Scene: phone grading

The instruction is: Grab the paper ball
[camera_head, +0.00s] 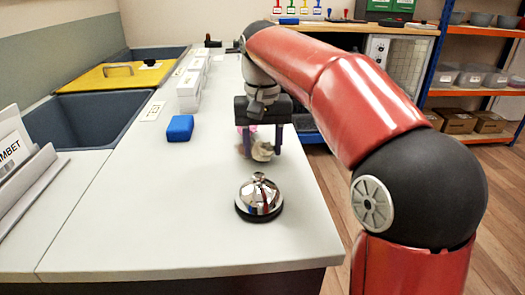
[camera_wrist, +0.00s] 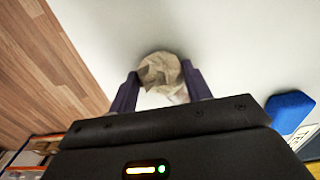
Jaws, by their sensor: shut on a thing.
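The paper ball (camera_head: 262,151) is a crumpled beige wad over the white counter, behind the bell. In the wrist view the paper ball (camera_wrist: 161,72) sits between the two purple fingers. My gripper (camera_head: 260,150) points down and is shut on the ball, with a finger on each side. It also shows in the wrist view (camera_wrist: 160,80). A small pink patch shows beside the ball under the gripper; I cannot tell what it is. Whether the ball touches the counter is unclear.
A silver desk bell (camera_head: 259,198) stands in front of the gripper. A blue block (camera_head: 179,128) lies to the left. White boxes (camera_head: 189,90) line the back of the counter (camera_head: 130,225). Blue bins (camera_head: 90,118), one with a yellow lid (camera_head: 120,75), sit at the left. The front left counter is clear.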

